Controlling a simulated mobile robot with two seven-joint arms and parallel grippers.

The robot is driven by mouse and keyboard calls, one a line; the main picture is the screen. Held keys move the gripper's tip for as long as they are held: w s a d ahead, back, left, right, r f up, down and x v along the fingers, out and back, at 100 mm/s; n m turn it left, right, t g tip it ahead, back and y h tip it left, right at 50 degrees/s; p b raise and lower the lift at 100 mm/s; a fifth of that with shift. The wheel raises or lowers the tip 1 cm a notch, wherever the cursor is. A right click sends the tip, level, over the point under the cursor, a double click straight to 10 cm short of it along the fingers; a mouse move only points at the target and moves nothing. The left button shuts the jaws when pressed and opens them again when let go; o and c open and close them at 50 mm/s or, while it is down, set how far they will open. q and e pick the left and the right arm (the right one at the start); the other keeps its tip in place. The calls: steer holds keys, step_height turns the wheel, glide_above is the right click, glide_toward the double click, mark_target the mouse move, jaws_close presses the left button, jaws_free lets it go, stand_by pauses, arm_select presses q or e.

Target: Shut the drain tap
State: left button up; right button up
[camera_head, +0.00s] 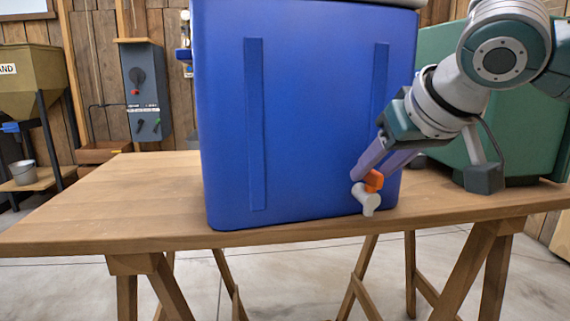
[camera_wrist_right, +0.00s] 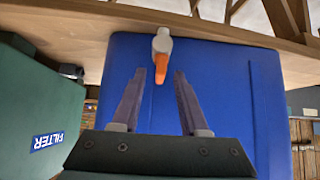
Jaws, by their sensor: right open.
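The drain tap has a pale grey spout (camera_head: 367,201) and an orange handle (camera_head: 374,181), low on the front of a blue tank (camera_head: 310,130) near its right edge. In the right wrist view the orange handle (camera_wrist_right: 161,70) points away from the spout (camera_wrist_right: 162,42), toward my gripper. My right gripper (camera_head: 366,172) is at the tap, its fingers slanting down-left. In the wrist view my right gripper (camera_wrist_right: 159,77) is open, with the handle between its fingertips and a gap on each side. I cannot tell whether a finger touches it. My left gripper is not in view.
The tank stands on a wooden table (camera_head: 110,205), bare to its left. A green box (camera_head: 445,140) stands behind my right arm; the wrist view shows its FILTER label (camera_wrist_right: 47,141). A grey control panel (camera_head: 147,90) and a sand hopper (camera_head: 32,75) are behind at left.

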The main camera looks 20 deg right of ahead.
jaws_close()
stand_by(0.5)
